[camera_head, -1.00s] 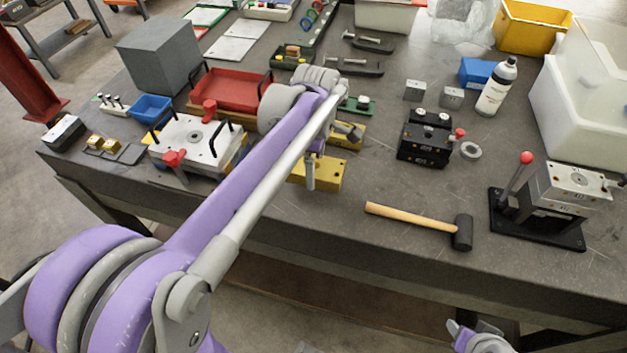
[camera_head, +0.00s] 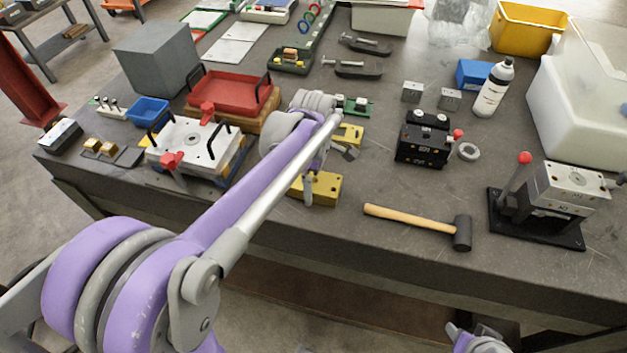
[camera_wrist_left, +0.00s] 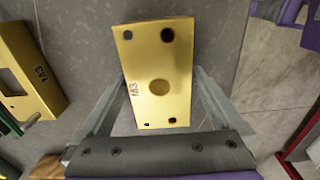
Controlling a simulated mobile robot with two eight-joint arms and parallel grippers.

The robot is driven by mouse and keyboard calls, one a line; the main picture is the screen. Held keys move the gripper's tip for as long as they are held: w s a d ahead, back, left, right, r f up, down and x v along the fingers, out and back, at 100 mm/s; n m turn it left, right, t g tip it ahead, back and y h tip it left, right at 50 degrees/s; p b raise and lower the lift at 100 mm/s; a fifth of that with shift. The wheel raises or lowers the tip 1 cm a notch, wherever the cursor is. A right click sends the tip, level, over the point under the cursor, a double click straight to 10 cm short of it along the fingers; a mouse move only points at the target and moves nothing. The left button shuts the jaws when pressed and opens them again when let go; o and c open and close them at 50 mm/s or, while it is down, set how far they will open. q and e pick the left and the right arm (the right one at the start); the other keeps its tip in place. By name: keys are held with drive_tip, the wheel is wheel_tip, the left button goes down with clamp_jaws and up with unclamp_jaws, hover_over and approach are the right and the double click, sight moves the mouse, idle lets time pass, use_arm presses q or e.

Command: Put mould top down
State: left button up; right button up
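The mould top is a gold block marked M3 with several holes (camera_head: 328,188), low over or on the table near its front edge. In the left wrist view the gold block (camera_wrist_left: 160,88) lies between the two fingers of my left gripper (camera_wrist_left: 157,80). The fingers look spread, with a narrow gap at the left side; the right finger is very near the block. In the head view the left gripper (camera_head: 308,190) has a finger in front of the block. Another gold M3 piece with a slot (camera_wrist_left: 28,75) lies to its left. My right gripper (camera_head: 478,338) shows partly at the bottom edge.
A white plate fixture with red knobs (camera_head: 195,142) stands left. A hammer (camera_head: 410,218) lies right of the gold block. A black block (camera_head: 422,148) and a lever press (camera_head: 540,205) stand farther right. The table's front edge is close to the gold block.

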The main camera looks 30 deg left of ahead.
use_arm(q)
drive_tip(key=shift+r, duration=0.25)
wheel_tip(320, 180, up, 11)
drive_tip(key=p, duration=0.1)
drive_tip(key=s+d+f+m+t, duration=0.2)
drive_tip(key=s+f+m, duration=0.4)
drive_tip(key=m, duration=0.4)
drive_tip(key=s+d+f+m+t, duration=0.3)
drive_tip(key=s+d+f+m, duration=0.1)
drive_tip(key=s+f+m, duration=0.3)
drive_tip(key=s+m, duration=0.2)
drive_tip(key=m, duration=0.1)
drive_tip(key=shift+s+d+f+m, duration=0.25)
drive_tip(key=shift+s+d+m, duration=0.05)
drive_tip(key=shift+d, duration=0.1)
